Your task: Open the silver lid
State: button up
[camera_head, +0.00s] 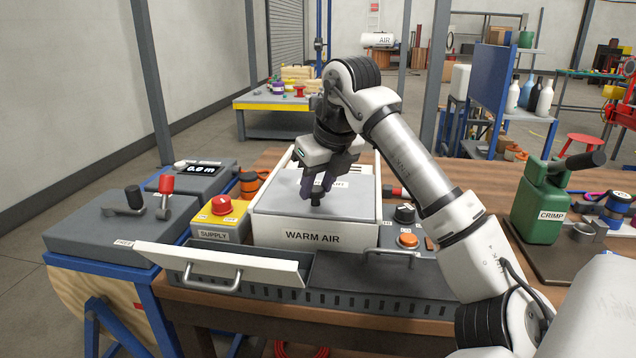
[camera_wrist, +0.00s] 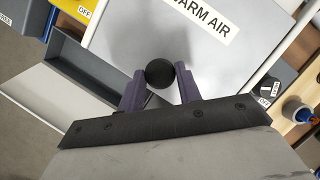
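The silver lid (camera_head: 345,207) is a flat grey panel lying level on top of the white box marked WARM AIR (camera_head: 312,236). It looks closed. A black round knob (camera_head: 316,200) stands on the lid; the wrist view shows the knob (camera_wrist: 160,74) close up against the lid (camera_wrist: 130,35). My gripper (camera_head: 317,188) points down at the knob. Its two purple fingers (camera_wrist: 160,80) stand one on each side of the knob, seemingly touching it. The lid's rear part is partly hidden by my gripper.
An open drawer (camera_head: 225,262) with a white front juts out before the box. A red emergency button (camera_head: 221,204) stands left, a black dial (camera_head: 404,213) and orange button (camera_head: 408,240) right. The green crimp tool (camera_head: 541,205) stands farther right on the bench.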

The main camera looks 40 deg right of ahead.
grip_shut()
jog(key=shift+w+d+r+p, duration=0.2)
jog(key=shift+w+d+p, duration=0.1)
jog(key=shift+p, duration=0.2)
jog(key=w+d+p, duration=0.6)
jog(key=d, duration=0.1)
jog(key=w+d+p, duration=0.3)
jog(key=p, duration=0.1)
jog(key=shift+d, duration=0.2)
jog(key=shift+w+d+f+p, duration=0.15)
jog(key=shift+w+d+p, duration=0.2)
jog(key=shift+d, duration=0.2)
jog(key=o, duration=0.8)
grip_release()
jog(key=shift+o, duration=0.2)
jog(key=b+v, duration=0.1)
jog(key=v, duration=1.2)
jog(key=shift+r, duration=0.4)
